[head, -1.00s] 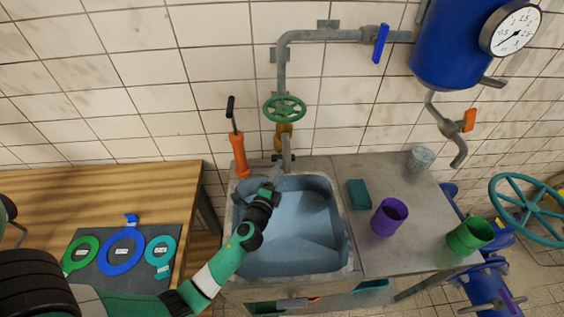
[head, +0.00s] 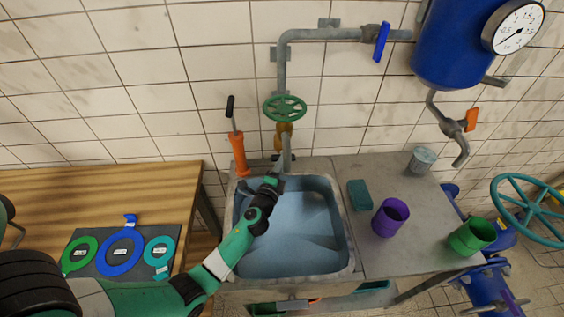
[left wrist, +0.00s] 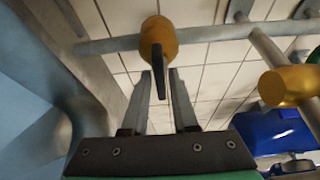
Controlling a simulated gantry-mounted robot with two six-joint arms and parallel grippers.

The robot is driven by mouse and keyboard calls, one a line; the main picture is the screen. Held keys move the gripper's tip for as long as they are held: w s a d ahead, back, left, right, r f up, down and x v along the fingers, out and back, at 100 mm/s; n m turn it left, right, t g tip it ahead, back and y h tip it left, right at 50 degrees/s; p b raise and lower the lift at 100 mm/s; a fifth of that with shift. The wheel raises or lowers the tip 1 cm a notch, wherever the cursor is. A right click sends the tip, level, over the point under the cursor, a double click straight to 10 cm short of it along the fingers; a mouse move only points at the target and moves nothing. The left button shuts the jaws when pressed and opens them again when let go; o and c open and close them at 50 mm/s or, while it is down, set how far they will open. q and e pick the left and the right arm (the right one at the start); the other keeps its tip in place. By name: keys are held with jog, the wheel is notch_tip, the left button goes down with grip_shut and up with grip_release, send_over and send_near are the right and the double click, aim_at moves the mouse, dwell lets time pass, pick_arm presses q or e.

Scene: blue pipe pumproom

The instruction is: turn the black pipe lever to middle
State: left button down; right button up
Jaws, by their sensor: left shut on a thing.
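The black pipe lever (left wrist: 158,73) sticks out from a brass valve body (left wrist: 158,40) on a grey pipe in the left wrist view. My left gripper (left wrist: 160,78) has one finger on each side of the lever and is shut on it near its free end. In the head view my left gripper (head: 276,172) reaches over the back of the sink to the pipe under the green handwheel. There the lever is small and mostly hidden by the gripper. My right gripper is not in view.
The blue sink (head: 300,215) lies below my left arm. A green handwheel (head: 285,108) sits above the pipe, and an orange-handled pump (head: 238,150) stands at its left. A purple cup (head: 390,217) and a teal sponge (head: 359,194) are on the counter at right.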

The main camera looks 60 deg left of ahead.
pick_arm(q)
jog(key=shift+r, duration=0.1)
jog(key=m+g+p, duration=0.1)
jog(key=m+p, duration=0.2)
jog(key=p, duration=0.2)
jog(key=m+g+h+p, duration=0.1)
jog(key=m+g+p, duration=0.1)
jog(key=m+p, duration=0.2)
jog(key=shift+r+p, duration=0.2)
jog(key=shift+p, duration=0.85)
jog(key=shift+f, duration=0.1)
jog(key=c, duration=0.9)
grip_release()
jog(key=shift+d, duration=0.1)
